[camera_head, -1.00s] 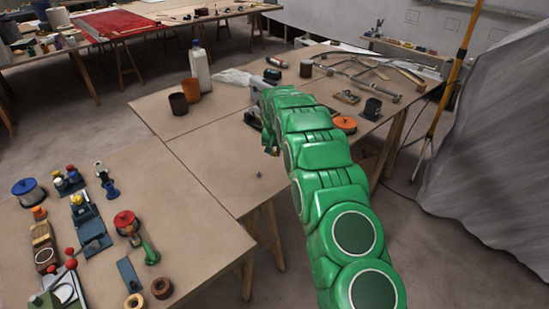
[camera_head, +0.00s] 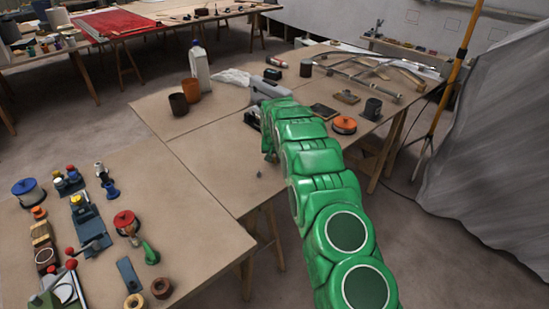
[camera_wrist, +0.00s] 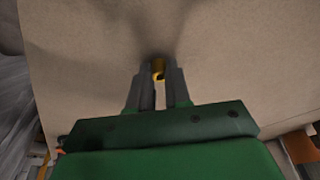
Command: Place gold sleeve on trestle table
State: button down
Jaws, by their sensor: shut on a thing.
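In the wrist view my gripper (camera_wrist: 158,76) is shut on the gold sleeve (camera_wrist: 158,68), a small yellow-gold piece between the fingertips. Only a little of it shows past the dark fingers. The tan trestle table top (camera_wrist: 80,60) fills the view beyond the fingertips, with dark shadows meeting near them. I cannot tell whether the sleeve touches the surface.
A small grey piece (camera_head: 259,174) lies on bare table left of my arm. An orange-topped tin (camera_head: 344,124) and a dark cup (camera_head: 373,109) stand right. The left front holds several tools and a red-topped pot (camera_head: 126,222).

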jog(key=c, duration=1.1)
grip_release()
jog(key=v, duration=1.2)
jog(key=shift+r, duration=0.1)
jog(key=shift+r, duration=0.1)
jog(key=s+d+r+g, duration=0.1)
jog(key=s+d+r, duration=0.45)
jog(key=s, duration=0.45)
jog(key=s+d+r+g, duration=0.1)
jog(key=s+d+r, duration=0.45)
jog(key=s, duration=0.45)
jog(key=s+d+r+g, duration=0.1)
jog(key=s+d+r, duration=0.4)
jog(key=s, duration=0.6)
jog(key=s+d, duration=0.1)
jog(key=s, duration=1)
jog(key=s+d+g, duration=0.1)
jog(key=s+d, duration=0.1)
jog(key=s, duration=0.9)
jog(key=s+d+g, duration=0.1)
jog(key=s, duration=1)
jog(key=shift+s+d+r, duration=0.1)
jog(key=shift+s+d, duration=0.2)
jog(key=shift+s, duration=0.1)
